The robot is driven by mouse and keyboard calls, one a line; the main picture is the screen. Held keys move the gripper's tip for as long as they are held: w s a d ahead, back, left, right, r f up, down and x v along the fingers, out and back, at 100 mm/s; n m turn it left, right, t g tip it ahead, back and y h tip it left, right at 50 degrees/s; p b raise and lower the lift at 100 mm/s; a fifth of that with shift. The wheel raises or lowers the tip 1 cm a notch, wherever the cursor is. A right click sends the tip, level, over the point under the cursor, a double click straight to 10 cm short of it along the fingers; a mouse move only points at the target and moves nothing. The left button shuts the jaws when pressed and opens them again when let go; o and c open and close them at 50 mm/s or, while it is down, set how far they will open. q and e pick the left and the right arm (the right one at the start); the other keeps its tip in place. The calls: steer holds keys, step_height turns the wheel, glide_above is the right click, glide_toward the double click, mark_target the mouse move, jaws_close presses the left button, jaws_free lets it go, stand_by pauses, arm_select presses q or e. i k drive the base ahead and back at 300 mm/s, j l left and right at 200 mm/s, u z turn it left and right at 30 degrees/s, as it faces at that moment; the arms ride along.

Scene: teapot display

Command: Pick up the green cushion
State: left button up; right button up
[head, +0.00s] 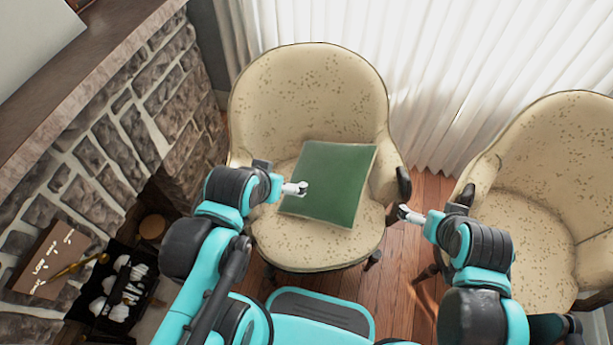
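The green cushion (331,184) is a flat, square cushion. It lies on the seat of the cream patterned armchair (308,92) in the middle and leans a little toward its backrest. My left gripper (301,188) is in front of the cushion's left edge in the head view; I cannot tell if it touches. Its fingers look close together, with nothing seen between them. My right gripper (402,212) is to the right of the same chair, near its right armrest, apart from the cushion. Its fingers are small in view and their opening is unclear.
A second cream armchair (535,230) stands at the right. A stone fireplace (110,130) with a wooden mantel is at the left. A dark crate (150,300) with white items sits low at the left. White curtains (440,60) hang behind. Wooden floor (400,285) shows between the chairs.

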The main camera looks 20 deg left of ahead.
mark_target(336, 175)
steer(key=i+u, duration=0.1)
steer(key=u, duration=0.2)
steer(key=l+u, duration=0.2)
steer(key=l, duration=0.75)
steer(key=k+l+u, duration=0.15)
steer(key=l, duration=0.75)
